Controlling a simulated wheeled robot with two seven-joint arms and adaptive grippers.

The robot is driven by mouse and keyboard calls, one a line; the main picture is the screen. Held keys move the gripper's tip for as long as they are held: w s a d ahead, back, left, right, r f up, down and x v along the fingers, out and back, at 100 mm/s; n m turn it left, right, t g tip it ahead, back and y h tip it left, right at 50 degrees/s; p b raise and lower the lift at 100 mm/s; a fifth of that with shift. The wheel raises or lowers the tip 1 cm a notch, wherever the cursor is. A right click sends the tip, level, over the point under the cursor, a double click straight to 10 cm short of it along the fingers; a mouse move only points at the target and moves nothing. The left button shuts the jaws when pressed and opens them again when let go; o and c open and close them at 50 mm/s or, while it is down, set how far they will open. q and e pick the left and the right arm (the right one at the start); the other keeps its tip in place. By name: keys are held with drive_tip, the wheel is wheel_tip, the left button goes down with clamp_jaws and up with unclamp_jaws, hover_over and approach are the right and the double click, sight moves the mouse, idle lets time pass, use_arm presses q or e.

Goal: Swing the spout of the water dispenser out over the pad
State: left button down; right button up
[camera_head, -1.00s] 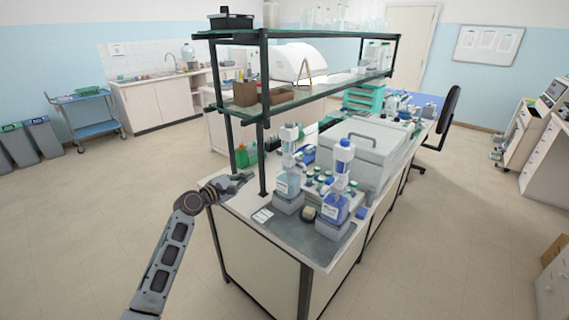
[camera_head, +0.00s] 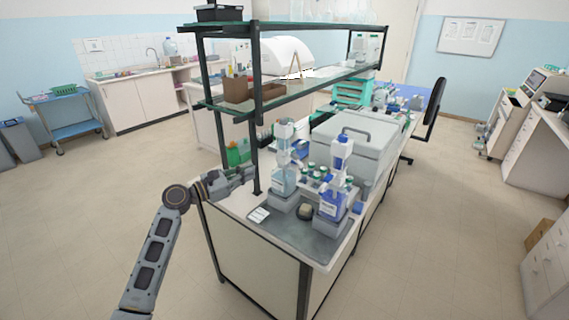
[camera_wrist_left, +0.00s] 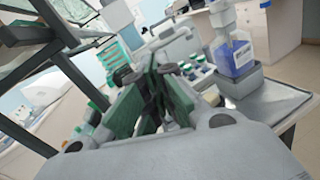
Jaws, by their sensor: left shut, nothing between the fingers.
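A dispenser bottle with pale, clear liquid (camera_head: 284,180), which looks like the water dispenser, stands upright in a grey holder on the near bench end. Its spout is too small to make out in the head view. A similar dispenser with blue liquid (camera_head: 333,200) stands to its right; it also shows in the wrist view (camera_wrist_left: 235,55). A small beige block, perhaps the pad (camera_head: 305,212), lies between and in front of them. My left gripper (camera_head: 246,174) is shut and empty, left of the pale bottle and apart from it. In the wrist view its fingertips (camera_wrist_left: 163,70) meet. My right gripper is out of view.
A dark shelf post (camera_head: 254,155) rises close beside my left gripper. A white card (camera_head: 259,214) lies on the bench's front left. Several small capped bottles stand behind the dispensers, before a grey lidded box (camera_head: 350,150). The grey mat (camera_head: 312,242) is bare at the front.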

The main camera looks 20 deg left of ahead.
use_arm(q)
drive_tip(key=shift+s+d+f+n+g+h, duration=0.15)
drive_tip(key=shift+s+d+n+g+h, duration=0.25)
drive_tip(key=shift+n, duration=0.5)
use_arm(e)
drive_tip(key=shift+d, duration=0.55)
use_arm(q)
drive_tip(key=shift+d, duration=0.1)
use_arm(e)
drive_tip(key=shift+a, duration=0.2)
use_arm(q)
drive_tip(key=p, duration=0.3)
approach(294, 159)
drive_tip(key=w+a+x, duration=0.1)
drive_tip(key=x, duration=0.6)
drive_tip(key=shift+s+d+f, duration=0.2)
drive_tip(key=shift+f, duration=0.3)
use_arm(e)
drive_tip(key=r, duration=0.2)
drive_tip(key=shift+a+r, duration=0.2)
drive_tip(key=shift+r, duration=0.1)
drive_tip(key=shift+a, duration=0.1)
use_arm(q)
drive_tip(key=shift+w+f+b, duration=0.15)
drive_tip(key=shift+w+b, duration=0.05)
drive_tip(key=shift+b, duration=0.1)
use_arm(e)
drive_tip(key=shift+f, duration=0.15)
